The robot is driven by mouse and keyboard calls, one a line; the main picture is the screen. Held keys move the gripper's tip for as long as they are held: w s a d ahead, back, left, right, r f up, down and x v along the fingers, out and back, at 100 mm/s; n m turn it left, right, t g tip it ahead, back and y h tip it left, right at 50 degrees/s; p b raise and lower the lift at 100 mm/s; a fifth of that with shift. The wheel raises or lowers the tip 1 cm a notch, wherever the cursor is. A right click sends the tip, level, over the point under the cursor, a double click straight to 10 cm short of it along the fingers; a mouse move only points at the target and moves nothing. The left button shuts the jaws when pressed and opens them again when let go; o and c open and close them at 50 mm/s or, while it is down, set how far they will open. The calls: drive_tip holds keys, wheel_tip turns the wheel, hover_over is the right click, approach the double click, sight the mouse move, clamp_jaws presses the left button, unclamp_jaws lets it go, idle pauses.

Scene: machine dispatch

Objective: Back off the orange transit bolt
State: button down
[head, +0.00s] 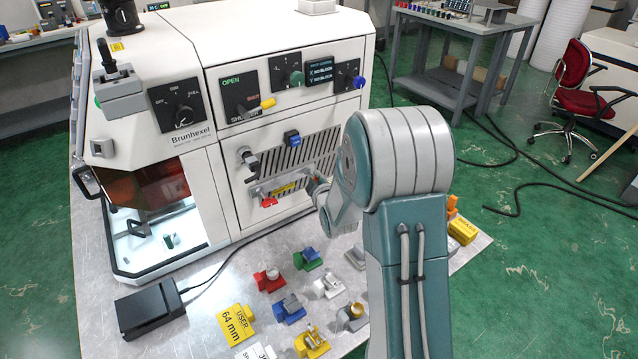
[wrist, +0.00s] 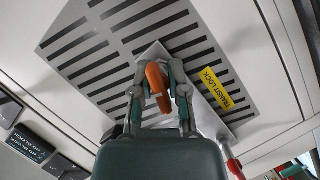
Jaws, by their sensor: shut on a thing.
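The orange transit bolt (wrist: 158,84) is between the fingers of my gripper (wrist: 161,95) in the wrist view, and the fingers are shut on it. It sits on a pale metal plate in front of the slotted vent panel (wrist: 120,40). A yellow "TRANSIT LOCK" label (wrist: 216,90) is beside it. In the head view my arm reaches to the lower front of the white machine (head: 290,185). There my arm hides the bolt and most of the gripper.
A red part (wrist: 235,168) is near the plate's lower right. On the bench below the panel stand several coloured fixtures, including a red one (head: 267,277) and a blue one (head: 289,309). A black box (head: 150,308) with a cable lies at the bench's left.

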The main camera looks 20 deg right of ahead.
drive_tip(key=n+t+h, duration=0.1)
drive_tip(key=n, duration=0.1)
drive_tip(key=shift+n, duration=0.3)
drive_tip(key=c, duration=0.6)
unclamp_jaws()
drive_tip(key=shift+o, duration=0.2)
drive_tip(key=s, duration=0.4)
drive_tip(key=shift+d, duration=0.4)
